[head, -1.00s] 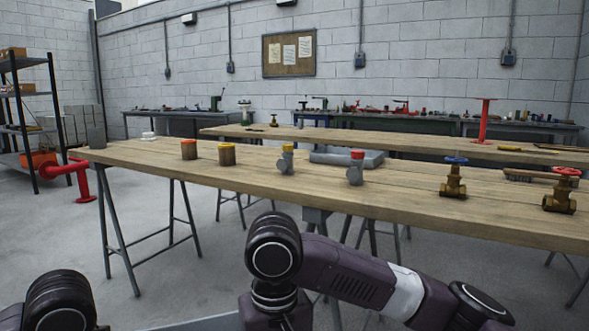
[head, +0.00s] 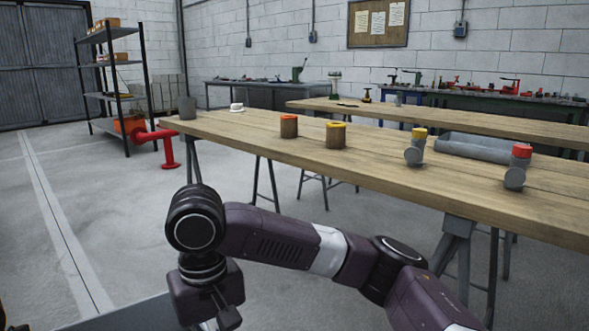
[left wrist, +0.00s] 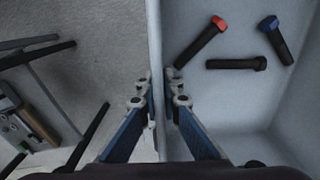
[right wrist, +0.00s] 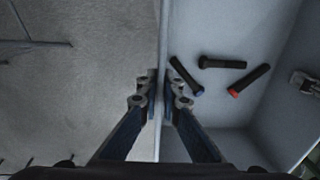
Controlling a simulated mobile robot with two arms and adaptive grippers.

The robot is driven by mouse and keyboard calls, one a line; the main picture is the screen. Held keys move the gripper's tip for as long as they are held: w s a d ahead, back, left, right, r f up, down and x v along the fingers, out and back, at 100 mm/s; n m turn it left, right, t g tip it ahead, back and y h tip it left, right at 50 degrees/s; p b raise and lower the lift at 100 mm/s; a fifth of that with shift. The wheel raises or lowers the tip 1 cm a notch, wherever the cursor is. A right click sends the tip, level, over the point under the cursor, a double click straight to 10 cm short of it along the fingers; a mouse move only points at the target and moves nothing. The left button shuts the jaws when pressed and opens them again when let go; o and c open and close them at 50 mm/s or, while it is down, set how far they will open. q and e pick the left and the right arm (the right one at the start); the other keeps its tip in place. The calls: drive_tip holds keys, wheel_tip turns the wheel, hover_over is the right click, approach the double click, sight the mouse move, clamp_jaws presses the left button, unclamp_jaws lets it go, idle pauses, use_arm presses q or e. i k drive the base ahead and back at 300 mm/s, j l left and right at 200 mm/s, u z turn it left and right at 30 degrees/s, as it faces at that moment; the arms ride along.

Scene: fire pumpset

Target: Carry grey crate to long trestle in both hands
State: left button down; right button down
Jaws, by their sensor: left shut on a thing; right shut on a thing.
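The grey crate is between my grippers, and its wall and interior show in the left wrist view (left wrist: 226,125) and right wrist view (right wrist: 215,112). My left gripper (left wrist: 162,95) is shut on one crate wall, a finger on each side. My right gripper (right wrist: 160,92) is shut on another wall the same way. Bolts with red, blue and black heads lie inside. In the head view only a grey strip of the crate (head: 125,314) shows at the bottom, beside my right wrist. A long wooden trestle table (head: 390,178) crosses ahead, apart from the crate.
Yellow- and red-topped fittings (head: 415,147), brown pots (head: 335,137) and a grey tray (head: 480,148) are on or near this table. A second wooden table (head: 450,122) stands behind. A red stand (head: 165,148) and shelf rack (head: 118,90) are at left.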

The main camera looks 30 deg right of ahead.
sight(244, 124)
drive_tip(key=i+u, duration=0.45)
drive_tip(key=i, duration=1.4)
drive_tip(key=i+u, duration=0.1)
drive_tip(key=i, duration=0.95)
drive_tip(key=i+l, duration=0.1)
drive_tip(key=i, duration=0.95)
drive_tip(key=z, duration=2.5)
drive_tip(key=k+j, duration=0.05)
